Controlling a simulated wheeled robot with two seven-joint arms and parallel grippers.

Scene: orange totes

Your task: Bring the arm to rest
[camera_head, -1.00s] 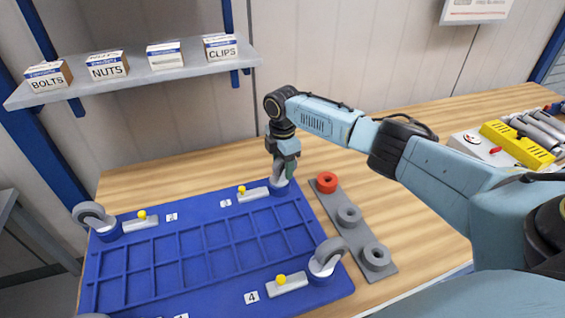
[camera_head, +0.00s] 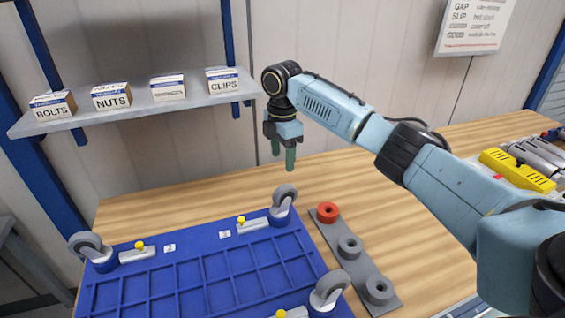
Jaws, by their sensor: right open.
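My right gripper (camera_head: 283,157) hangs in the upper middle of the head view, fingers pointing down. Its two green fingertips are apart with nothing between them. It is above and behind the caster (camera_head: 285,199) at the back right corner of the blue tray (camera_head: 216,242), clear of it. My right arm (camera_head: 335,110) comes in from the right, raised over the wooden bench. My left gripper is not in view.
Other casters stand at the tray's back left (camera_head: 88,247) and right (camera_head: 330,290). A grey strip (camera_head: 352,262) beside the tray holds one red ring (camera_head: 327,211) and grey rings. A shelf (camera_head: 140,105) with small boxes is behind. A yellow object (camera_head: 512,167) lies at the right.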

